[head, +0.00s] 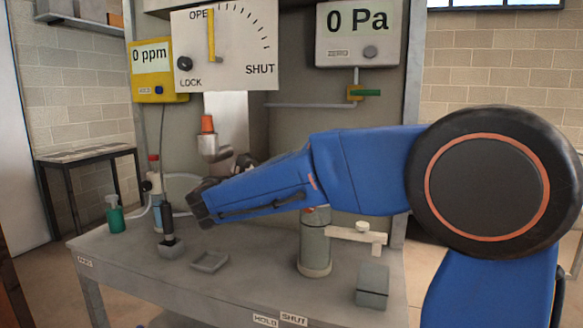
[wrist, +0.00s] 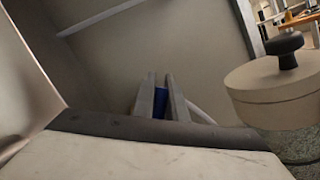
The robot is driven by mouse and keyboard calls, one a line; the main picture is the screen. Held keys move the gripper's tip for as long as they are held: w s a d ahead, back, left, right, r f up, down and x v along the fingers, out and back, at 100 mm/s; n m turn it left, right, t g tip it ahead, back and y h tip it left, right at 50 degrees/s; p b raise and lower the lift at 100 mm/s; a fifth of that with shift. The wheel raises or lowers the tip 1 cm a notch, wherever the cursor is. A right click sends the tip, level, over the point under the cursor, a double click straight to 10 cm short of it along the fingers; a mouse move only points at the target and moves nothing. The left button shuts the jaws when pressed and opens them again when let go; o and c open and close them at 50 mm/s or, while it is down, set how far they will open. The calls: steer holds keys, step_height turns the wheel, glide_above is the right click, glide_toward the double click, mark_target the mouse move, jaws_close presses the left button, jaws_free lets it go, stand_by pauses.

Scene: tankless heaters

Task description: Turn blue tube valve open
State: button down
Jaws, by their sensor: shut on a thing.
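In the wrist view, my gripper (wrist: 160,97) has its two grey fingers shut on a small blue piece (wrist: 161,102), probably the blue tube valve. Only a little of it shows between the fingers, so its turn angle cannot be told. A pale tube (wrist: 200,113) runs just right of the fingers. In the head view, my blue arm reaches left across the bench, and its dark wrist (head: 201,204) is in front of the bench's back panel. The fingertips and the held piece are not clear there.
A lidded beige container (wrist: 275,90) with a black knob is close right of the fingers. The grey bench (head: 130,247) carries a green bottle (head: 115,218), a shallow tray (head: 210,262) and a grey cylinder (head: 314,250). A dial board (head: 235,60) hangs above, its yellow pointer near OPEN.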

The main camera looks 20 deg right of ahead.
steer(key=shift+w+a+r+n+t, duration=0.35)
steer(key=shift+n+t, duration=0.3)
steer(key=shift+n, duration=0.75)
steer(key=shift+w+a+r+n+t, duration=0.1)
steer(key=shift+w+a+n+t, duration=0.3)
steer(key=shift+n, duration=1)
steer(key=shift+w+a+r+n+t, duration=0.2)
steer(key=shift+a+n+t, duration=0.25)
steer(key=shift+n+t, duration=0.7)
steer(key=shift+n+y, duration=0.35)
steer(key=shift+y, duration=0.05)
steer(key=c, duration=1.8)
jaws_free()
steer(key=shift+o, duration=0.2)
steer(key=shift+s+a, duration=0.1)
steer(key=shift+a, duration=0.05)
steer(key=v, duration=1.7)
steer(key=shift+a, duration=0.15)
